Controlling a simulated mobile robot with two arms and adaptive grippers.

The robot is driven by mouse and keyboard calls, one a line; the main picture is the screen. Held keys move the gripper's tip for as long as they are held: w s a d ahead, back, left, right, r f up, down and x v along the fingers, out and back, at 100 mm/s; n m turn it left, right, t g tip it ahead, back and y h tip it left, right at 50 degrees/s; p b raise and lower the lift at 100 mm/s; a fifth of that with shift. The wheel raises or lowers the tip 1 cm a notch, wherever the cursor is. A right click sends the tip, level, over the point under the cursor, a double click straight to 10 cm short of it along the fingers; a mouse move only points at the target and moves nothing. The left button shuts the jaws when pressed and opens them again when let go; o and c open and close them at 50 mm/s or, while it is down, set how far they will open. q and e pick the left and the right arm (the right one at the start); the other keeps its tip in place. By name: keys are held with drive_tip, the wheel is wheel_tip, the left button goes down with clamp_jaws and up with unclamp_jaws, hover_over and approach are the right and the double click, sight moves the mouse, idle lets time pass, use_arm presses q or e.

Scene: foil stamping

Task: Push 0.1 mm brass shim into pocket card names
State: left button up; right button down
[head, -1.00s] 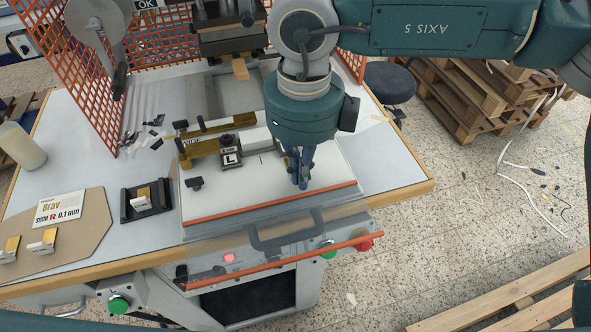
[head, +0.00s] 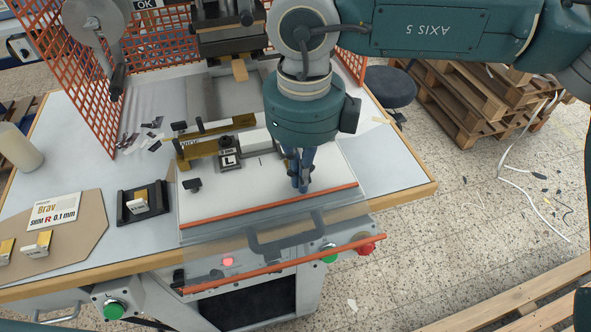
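A card (head: 55,212) on the left reads "SHIM R 0.1 mm". Small white blocks with brass-yellow faces stand near it: one (head: 38,243) on the cardboard, another (head: 7,250) at the picture's left edge, and one in a black holder (head: 128,216). On the white plate (head: 235,196) of the press, a dark block marked L (head: 229,160) stands beside a brass bar (head: 215,146). No pocket marked R shows. My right gripper (head: 300,188) points down over the plate's right part, its blue fingers together. Nothing shows between them; what lies behind them is hidden. My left gripper is out of view.
An orange mesh guard (head: 95,70) and the press head (head: 228,40) stand at the back. A clear cover with a grey handle (head: 285,238) and orange edge lies at the front. A white bottle (head: 18,148) stands far left.

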drive_tip(key=shift+w+a, duration=0.3)
drive_tip(key=shift+w, duration=0.55)
drive_tip(key=shift+w+a, duration=0.25)
drive_tip(key=shift+w, duration=0.6)
drive_tip(key=shift+w+a, duration=0.3)
drive_tip(key=shift+w, duration=0.55)
drive_tip(key=shift+r, duration=0.1)
drive_tip(key=shift+s+d+r+p, duration=0.1)
drive_tip(key=shift+s+r+p, duration=0.15)
drive_tip(key=shift+r, duration=0.6)
drive_tip(key=shift+s+d+r+p, duration=0.15)
drive_tip(key=shift+r+p, duration=0.2)
drive_tip(key=shift+r, duration=0.45)
drive_tip(key=shift+s+a+r+p, duration=0.1)
drive_tip(key=shift+s+r+p, duration=0.15)
drive_tip(key=shift+r, duration=0.6)
drive_tip(key=shift+f, duration=0.1)
